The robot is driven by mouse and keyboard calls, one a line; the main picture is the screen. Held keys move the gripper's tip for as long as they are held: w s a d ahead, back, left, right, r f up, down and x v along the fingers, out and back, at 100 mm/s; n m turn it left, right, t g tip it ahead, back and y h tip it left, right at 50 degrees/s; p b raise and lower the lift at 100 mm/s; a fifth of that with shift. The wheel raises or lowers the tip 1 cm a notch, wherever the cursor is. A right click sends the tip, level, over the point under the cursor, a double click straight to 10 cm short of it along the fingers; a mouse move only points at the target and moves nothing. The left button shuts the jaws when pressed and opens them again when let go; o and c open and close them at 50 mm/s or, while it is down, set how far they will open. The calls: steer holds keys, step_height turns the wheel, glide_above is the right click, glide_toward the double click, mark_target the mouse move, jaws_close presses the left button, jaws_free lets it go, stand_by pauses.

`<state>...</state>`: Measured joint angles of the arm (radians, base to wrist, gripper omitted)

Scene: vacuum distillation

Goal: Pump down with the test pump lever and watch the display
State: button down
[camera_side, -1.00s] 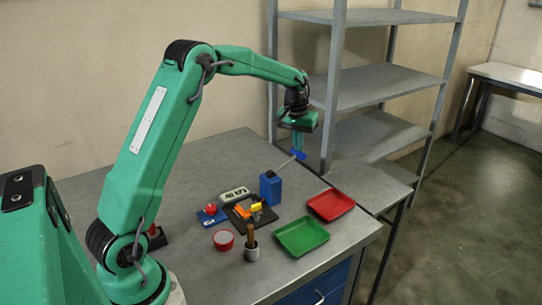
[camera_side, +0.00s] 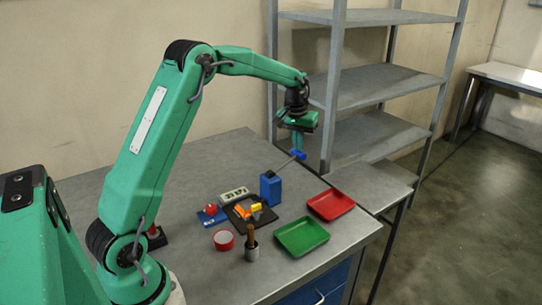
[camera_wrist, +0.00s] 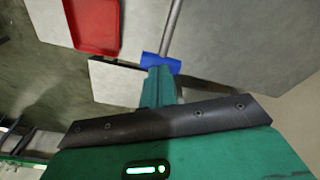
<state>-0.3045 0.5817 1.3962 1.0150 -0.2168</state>
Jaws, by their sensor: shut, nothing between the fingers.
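The test pump is a blue box (camera_side: 270,189) on the table with a thin grey lever (camera_side: 284,165) slanting up to the right. The lever ends in a blue handle (camera_side: 298,154). My gripper (camera_side: 297,147) is shut and points down, with its fingertips at the blue handle. In the wrist view the handle (camera_wrist: 161,63) lies across the tips of my green fingers (camera_wrist: 158,75); I cannot tell whether they touch. A white display (camera_side: 233,194) with dark characters lies left of the pump; its reading is too small to make out.
A red tray (camera_side: 330,204) and a green tray (camera_side: 302,236) lie right and in front of the pump. A black plate (camera_side: 249,214) with orange and yellow parts, a red ring-shaped pot (camera_side: 223,240) and a cup (camera_side: 251,252) holding a brown stick stand nearby. Grey shelving (camera_side: 372,88) rises behind.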

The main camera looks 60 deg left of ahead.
steer(key=shift+f, duration=3.85)
steer(key=shift+r, duration=4.05)
steer(key=shift+f, duration=0.15)
steer(key=shift+r, duration=0.2)
steer(key=shift+r, duration=2.95)
